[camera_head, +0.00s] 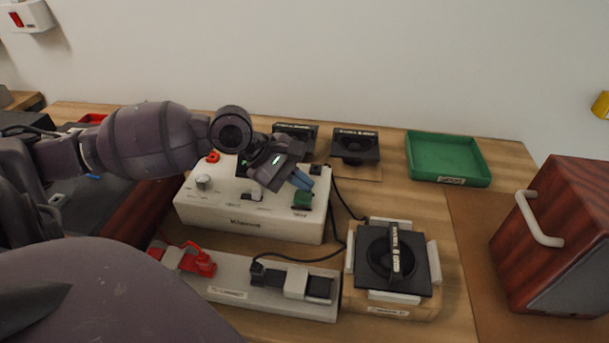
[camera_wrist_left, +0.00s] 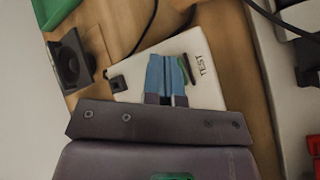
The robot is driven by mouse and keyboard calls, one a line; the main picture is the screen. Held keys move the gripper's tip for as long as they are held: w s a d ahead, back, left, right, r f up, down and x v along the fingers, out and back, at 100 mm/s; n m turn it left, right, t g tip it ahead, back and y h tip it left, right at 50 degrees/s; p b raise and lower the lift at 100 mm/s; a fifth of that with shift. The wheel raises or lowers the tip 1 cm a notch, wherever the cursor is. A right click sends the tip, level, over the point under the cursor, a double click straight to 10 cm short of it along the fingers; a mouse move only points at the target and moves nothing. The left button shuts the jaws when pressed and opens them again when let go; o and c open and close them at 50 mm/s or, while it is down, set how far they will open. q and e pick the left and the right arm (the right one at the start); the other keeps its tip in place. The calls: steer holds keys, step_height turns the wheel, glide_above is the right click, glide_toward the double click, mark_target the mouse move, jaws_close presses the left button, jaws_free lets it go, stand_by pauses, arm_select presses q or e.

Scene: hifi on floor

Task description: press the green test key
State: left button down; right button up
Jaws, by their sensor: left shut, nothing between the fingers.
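The green test key (camera_head: 302,200) sits on the right part of the top of a cream box (camera_head: 250,222). My left gripper (camera_head: 301,181) is over that box, its blue fingertips just above and behind the key in the head view. The fingers are shut with nothing between them. In the left wrist view, the blue fingers (camera_wrist_left: 168,75) lie over the cream box top, and the green key (camera_wrist_left: 187,70) shows as a narrow strip beside them, near the printed word TEST. I cannot tell whether the fingertips touch the key. My right gripper is not in view.
A grey power strip (camera_head: 230,285) with a red plug (camera_head: 198,262) lies in front of the box. A speaker driver in a fixture (camera_head: 392,262) stands to the right. A green tray (camera_head: 447,160) is at the back, a wooden cabinet (camera_head: 555,235) at far right. Black cables run beside the box.

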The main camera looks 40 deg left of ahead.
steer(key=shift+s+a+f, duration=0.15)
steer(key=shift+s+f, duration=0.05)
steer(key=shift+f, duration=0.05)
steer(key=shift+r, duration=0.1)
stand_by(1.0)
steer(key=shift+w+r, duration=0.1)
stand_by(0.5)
arm_select(q)
steer(key=shift+f, duration=0.45)
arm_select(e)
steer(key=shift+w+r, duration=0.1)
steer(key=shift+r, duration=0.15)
arm_select(q)
steer(key=shift+f+p, duration=0.3)
steer(key=shift+f, duration=0.25)
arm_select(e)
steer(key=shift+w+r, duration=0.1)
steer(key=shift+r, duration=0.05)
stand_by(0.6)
arm_select(q)
steer(key=shift+r+p, duration=0.85)
steer(key=shift+r, duration=0.15)
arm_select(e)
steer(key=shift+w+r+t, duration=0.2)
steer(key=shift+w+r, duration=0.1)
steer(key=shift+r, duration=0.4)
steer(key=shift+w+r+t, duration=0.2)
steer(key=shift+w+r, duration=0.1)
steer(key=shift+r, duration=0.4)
